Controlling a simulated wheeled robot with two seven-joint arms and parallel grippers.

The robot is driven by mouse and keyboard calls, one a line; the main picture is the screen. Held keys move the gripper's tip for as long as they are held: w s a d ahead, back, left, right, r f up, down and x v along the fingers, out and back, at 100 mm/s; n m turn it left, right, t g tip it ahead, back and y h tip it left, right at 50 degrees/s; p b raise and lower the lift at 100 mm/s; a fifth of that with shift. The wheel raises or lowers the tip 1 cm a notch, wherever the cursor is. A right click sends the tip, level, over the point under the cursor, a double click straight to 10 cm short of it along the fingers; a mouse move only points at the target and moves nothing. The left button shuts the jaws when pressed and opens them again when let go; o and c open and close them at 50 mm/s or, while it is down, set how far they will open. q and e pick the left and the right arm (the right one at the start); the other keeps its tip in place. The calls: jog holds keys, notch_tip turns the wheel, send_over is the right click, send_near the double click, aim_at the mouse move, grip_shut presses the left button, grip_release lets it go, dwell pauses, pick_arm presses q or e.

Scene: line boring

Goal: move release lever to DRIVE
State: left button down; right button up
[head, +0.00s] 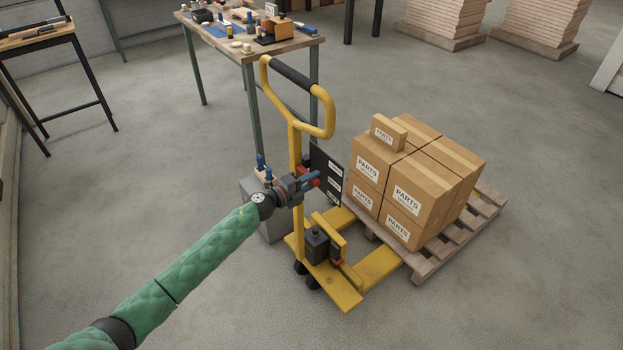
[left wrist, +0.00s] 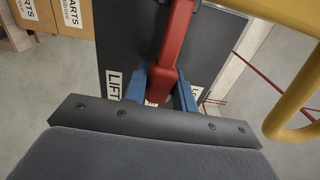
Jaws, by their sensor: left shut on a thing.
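The yellow pallet jack (head: 297,190) stands upright with its looped handle at the top. A dark plate (head: 327,168) with several white labels is fixed to its post; in the left wrist view one label (left wrist: 114,85) reads "LIFT", and the others are hidden or cut off. The red release lever (left wrist: 172,50) runs in front of the plate. My left gripper (left wrist: 163,92) is shut on the lever, with a blue finger on each side of it. In the head view my left gripper (head: 312,181) is at the plate beside the post. My right gripper is not in view.
Cartons marked PARTS (head: 407,195) sit on a wooden pallet (head: 460,236) right of the jack. A workbench (head: 283,43) with tools stands behind it. A grey cabinet (head: 262,210) is close behind my left gripper. The floor at the front left is clear.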

aim_at(308, 183)
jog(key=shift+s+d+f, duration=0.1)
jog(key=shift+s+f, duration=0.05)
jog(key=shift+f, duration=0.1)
pick_arm(q)
jog(key=c, duration=1.1)
grip_release()
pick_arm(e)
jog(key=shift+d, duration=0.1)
pick_arm(q)
jog(key=shift+s+a, duration=0.1)
jog(key=shift+a, duration=0.1)
jog(key=b+v, duration=0.2)
jog(key=v, duration=0.3)
jog(key=shift+s+a+f, duration=0.1)
jog(key=shift+a+f, duration=0.05)
jog(key=shift+b+v, duration=0.3)
jog(key=shift+v, duration=0.75)
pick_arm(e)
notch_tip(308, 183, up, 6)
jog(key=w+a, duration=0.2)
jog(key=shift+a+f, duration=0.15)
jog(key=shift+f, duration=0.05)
